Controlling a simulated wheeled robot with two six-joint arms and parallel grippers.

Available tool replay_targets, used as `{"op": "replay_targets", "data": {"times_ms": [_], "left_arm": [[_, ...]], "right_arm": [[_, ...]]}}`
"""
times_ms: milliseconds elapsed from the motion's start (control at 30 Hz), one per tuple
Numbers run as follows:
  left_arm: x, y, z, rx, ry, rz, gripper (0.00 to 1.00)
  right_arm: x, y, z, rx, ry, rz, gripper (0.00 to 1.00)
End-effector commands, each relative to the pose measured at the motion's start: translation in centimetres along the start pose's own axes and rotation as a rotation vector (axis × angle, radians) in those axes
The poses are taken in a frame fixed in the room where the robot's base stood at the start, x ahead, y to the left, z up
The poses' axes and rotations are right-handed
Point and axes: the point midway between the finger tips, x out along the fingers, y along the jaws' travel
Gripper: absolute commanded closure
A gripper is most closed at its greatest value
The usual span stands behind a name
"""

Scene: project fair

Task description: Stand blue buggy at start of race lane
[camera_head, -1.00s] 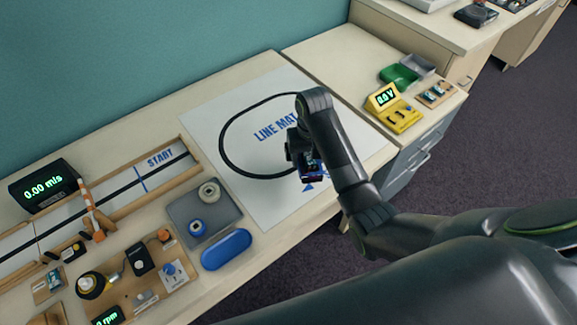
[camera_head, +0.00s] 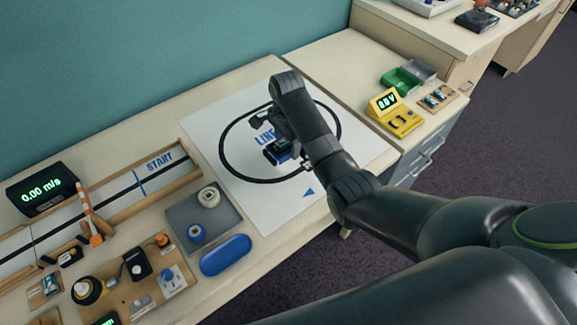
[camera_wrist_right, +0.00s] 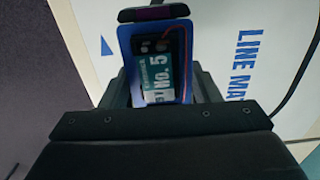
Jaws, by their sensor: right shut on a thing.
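The blue buggy (camera_head: 279,151) is in the jaws of my right gripper (camera_head: 270,134), over the line mat. In the right wrist view the buggy (camera_wrist_right: 126,50) shows a blue body, a label reading "No. 5" and red wires, with my right gripper (camera_wrist_right: 165,95) shut around it. I cannot tell exactly how high above the mat it is. The race lane (camera_head: 120,212) is a wood-edged white track at the left, with a black centre line and a blue line marked START (camera_head: 160,161). My left gripper is not in view.
The line mat (camera_head: 258,212) lies under the buggy. A grey tray (camera_head: 222,220) with two spools and a blue case (camera_head: 226,255) lie between mat and lane front. An orange-white gate (camera_head: 90,215) crosses the lane near a speed display (camera_head: 42,188). A yellow meter (camera_head: 396,115) stands right.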

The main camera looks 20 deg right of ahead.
Motion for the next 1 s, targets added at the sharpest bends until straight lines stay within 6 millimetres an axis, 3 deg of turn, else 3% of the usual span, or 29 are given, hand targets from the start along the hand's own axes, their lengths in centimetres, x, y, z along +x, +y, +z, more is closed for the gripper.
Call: {"op": "replay_targets", "data": {"times_ms": [133,533,1000], "left_arm": [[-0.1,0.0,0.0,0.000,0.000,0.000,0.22],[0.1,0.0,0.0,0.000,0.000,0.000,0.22],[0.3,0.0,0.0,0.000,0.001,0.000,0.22]], "right_arm": [[2.9,0.1,0.0,0.000,-0.001,0.005,0.73],[7.5,0.0,0.0,-0.003,0.000,0.003,0.73],[8.6,-0.1,-0.1,-0.003,0.001,0.000,0.73]]}}
